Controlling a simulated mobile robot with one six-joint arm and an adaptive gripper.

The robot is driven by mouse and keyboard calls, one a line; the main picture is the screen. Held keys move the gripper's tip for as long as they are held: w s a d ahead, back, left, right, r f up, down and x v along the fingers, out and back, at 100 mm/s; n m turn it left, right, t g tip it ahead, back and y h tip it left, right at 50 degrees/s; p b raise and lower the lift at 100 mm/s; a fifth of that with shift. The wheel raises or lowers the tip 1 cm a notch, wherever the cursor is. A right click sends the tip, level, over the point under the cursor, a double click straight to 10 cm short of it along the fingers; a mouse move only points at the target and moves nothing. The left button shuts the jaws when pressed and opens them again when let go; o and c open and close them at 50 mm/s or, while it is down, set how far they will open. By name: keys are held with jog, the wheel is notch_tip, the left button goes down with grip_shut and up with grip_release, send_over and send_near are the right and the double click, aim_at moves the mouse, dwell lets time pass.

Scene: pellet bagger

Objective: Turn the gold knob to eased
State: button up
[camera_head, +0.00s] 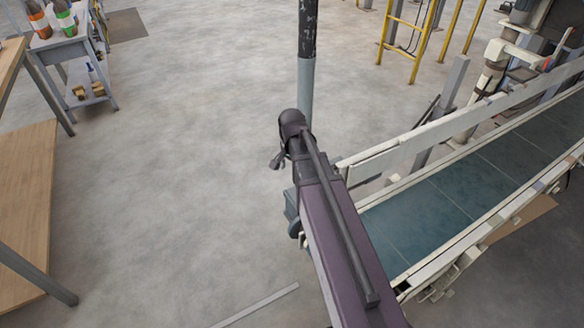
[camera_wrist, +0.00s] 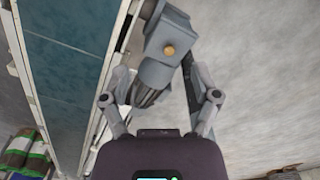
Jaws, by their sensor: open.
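The gold knob (camera_wrist: 169,50) is a small round disc on a grey drive housing (camera_wrist: 166,22), in the upper middle of the wrist view. My gripper (camera_wrist: 158,78) is open and empty, its grey fingers spread left and right below the knob in the picture. The ribbed cylindrical part of the housing shows between the fingers. I cannot tell how far the fingertips are from the housing. No setting marks are readable at the knob. In the head view the knob is hidden, and my purple arm covers part of the conveyor's near end.
A conveyor with a teal belt (camera_head: 430,213) and pale side rails runs along the right; it also shows in the wrist view (camera_wrist: 65,60). A dark and grey post (camera_head: 306,85) stands beyond my arm. A wooden-topped bench (camera_head: 30,200) is at left. Open concrete floor lies between.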

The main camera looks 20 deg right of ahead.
jog(key=s+a+n, duration=0.6)
jog(key=s+n, duration=0.3)
jog(key=s, duration=0.1)
jog(key=shift+s+n, duration=0.3)
